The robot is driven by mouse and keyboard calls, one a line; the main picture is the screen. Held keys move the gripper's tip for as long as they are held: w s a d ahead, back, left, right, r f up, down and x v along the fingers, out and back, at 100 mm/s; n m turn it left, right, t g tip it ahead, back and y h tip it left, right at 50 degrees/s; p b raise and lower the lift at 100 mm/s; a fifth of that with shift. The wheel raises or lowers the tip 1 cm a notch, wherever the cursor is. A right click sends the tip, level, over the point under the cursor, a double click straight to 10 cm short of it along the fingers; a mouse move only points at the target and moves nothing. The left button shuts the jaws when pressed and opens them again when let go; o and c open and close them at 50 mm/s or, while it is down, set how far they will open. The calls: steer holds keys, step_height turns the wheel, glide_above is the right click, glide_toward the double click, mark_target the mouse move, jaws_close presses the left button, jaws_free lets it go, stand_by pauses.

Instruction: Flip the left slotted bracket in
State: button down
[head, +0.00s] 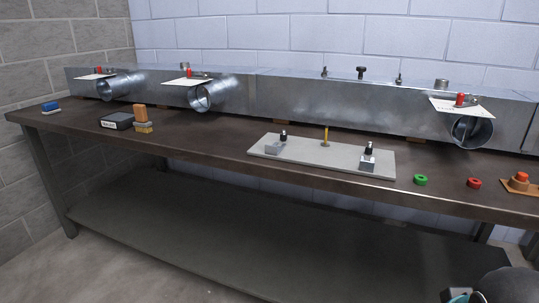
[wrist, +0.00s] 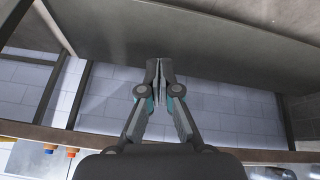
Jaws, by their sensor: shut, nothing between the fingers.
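A light grey plate (head: 312,160) lies on the bench top. The left slotted bracket (head: 273,148) is a small grey metal piece near the plate's left end, with a black knob (head: 283,136) standing at its back right. A similar right bracket (head: 366,163) with a black-topped knob sits near the plate's right end. The slots are too small to make out. My gripper (wrist: 165,76) shows in the wrist view, its fingers together and empty. It is in front of the lower shelf, away from the brackets. In the head view, only part of my arm shows at the lower right.
A brass pin (head: 326,137) stands on the plate between the brackets. Behind runs a long metal duct (head: 290,95) with round stubs and paper tags. Green (head: 420,180) and red (head: 474,183) rings lie right of the plate. A dark box (head: 117,121) is at left. A shelf (head: 230,220) runs beneath.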

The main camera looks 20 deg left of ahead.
mark_target(270, 149)
steer(key=w+a+r+n+t+h+b, duration=0.1)
steer(key=w+a+r+n+t+h, duration=0.15)
steer(key=w+a+n, duration=0.5)
steer(key=w+a+r+n+t+h+b, duration=0.25)
steer(key=w+a+n, duration=0.25)
steer(key=w+n, duration=0.5)
steer(key=s+a+r+n+t+y, duration=0.1)
steer(key=a+r+n+t+y, duration=0.1)
steer(key=a+n, duration=0.6)
steer(key=s+a+r+n+t+y, duration=0.1)
steer(key=a+r+n+t, duration=0.4)
steer(key=a, duration=1.2)
steer(key=n+y, duration=0.1)
steer(key=n, duration=0.2)
steer(key=shift+a+t+b, duration=0.3)
steer(key=shift+b, duration=0.1)
steer(key=w, duration=0.9)
steer(key=w+d, duration=0.1)
steer(key=w, duration=0.3)
steer(key=shift+w, duration=0.4)
